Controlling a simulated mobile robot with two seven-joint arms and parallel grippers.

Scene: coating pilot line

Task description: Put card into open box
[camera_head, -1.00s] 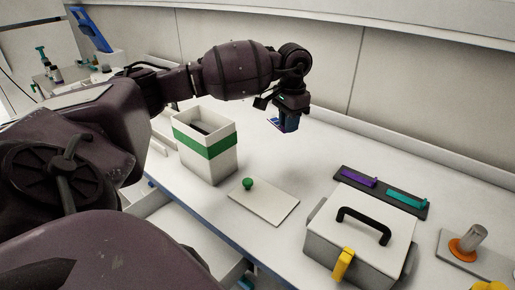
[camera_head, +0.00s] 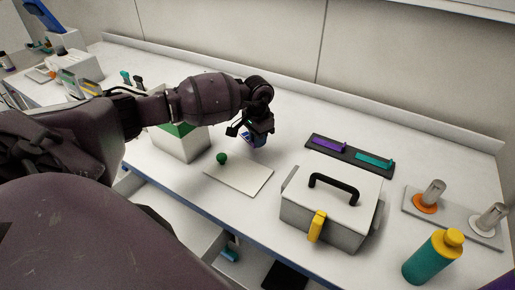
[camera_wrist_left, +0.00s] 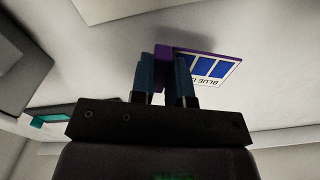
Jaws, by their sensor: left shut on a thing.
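My left gripper (camera_head: 252,137) is shut on a card (camera_head: 258,142), holding it above the bench behind the flat lid. In the left wrist view the card (camera_wrist_left: 211,69) is white with blue blocks, partly readable "BLUE" lettering and a purple edge piece between the fingers (camera_wrist_left: 164,77). The open box (camera_head: 181,148) is white with a green band. It stands left of the gripper, its top mostly hidden behind my arm. A flat white lid (camera_head: 243,182) with a green knob (camera_head: 221,158) lies on the bench in front. My right gripper is not in view.
A closed grey box (camera_head: 298,207) with a black handle and yellow latch stands right of the lid. Behind it a dark rack (camera_head: 349,154) holds purple and teal pieces. A teal bottle (camera_head: 430,262) and a plate with metal posts (camera_head: 455,222) are at right.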

